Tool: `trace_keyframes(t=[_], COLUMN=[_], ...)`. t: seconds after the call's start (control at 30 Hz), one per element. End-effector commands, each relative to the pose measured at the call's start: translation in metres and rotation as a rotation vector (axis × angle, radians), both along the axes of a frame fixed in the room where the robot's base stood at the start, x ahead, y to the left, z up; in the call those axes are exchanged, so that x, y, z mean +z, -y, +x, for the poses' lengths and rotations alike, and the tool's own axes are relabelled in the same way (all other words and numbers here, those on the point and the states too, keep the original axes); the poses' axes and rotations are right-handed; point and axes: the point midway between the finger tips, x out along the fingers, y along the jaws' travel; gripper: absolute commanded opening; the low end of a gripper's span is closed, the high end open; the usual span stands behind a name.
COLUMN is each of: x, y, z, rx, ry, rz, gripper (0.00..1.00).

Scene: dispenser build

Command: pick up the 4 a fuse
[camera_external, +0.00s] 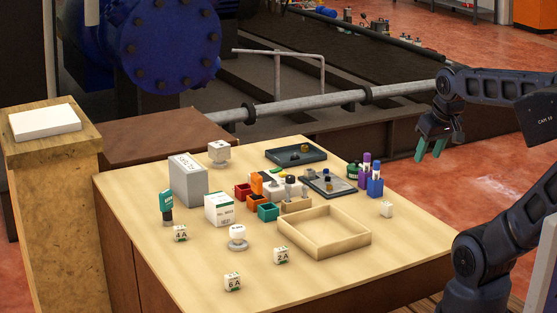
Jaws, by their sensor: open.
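A small white block marked 4A (180,233) stands on the wooden table at the front left, by a teal and dark upright piece (166,205). Similar white blocks marked 6A (233,282) and 2A (281,256) stand nearer the front edge. Whether these blocks are the fuses themselves I cannot tell. My gripper (429,152) has teal fingers, is open and empty, and hangs in the air beyond the table's right side, far from the 4A block.
The table (190,275) also bears a shallow wooden tray (345,247), a grey box (187,182), a white box (219,209), a round white knob (237,236), coloured bins (267,212), a dark tray (296,155) and blue and purple bottles (375,186). The front left is mostly clear.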

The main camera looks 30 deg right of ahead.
Motion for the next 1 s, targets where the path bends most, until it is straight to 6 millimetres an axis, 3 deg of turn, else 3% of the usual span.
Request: trace_keyframes(t=[0.17, 0.33, 0.67, 1.0], x=[0.001, 0.012, 0.04, 0.045], y=[-0.001, -0.009, -0.054, -0.122], z=[0.002, 0.023, 0.105, 0.189], rx=[0.006, 0.064, 0.293, 0.534], ry=[-0.002, -0.02, -0.083, -0.143], rz=[-0.001, -0.017, -0.078, -0.135], gripper=[0.44, 0.44, 0.44, 0.44])
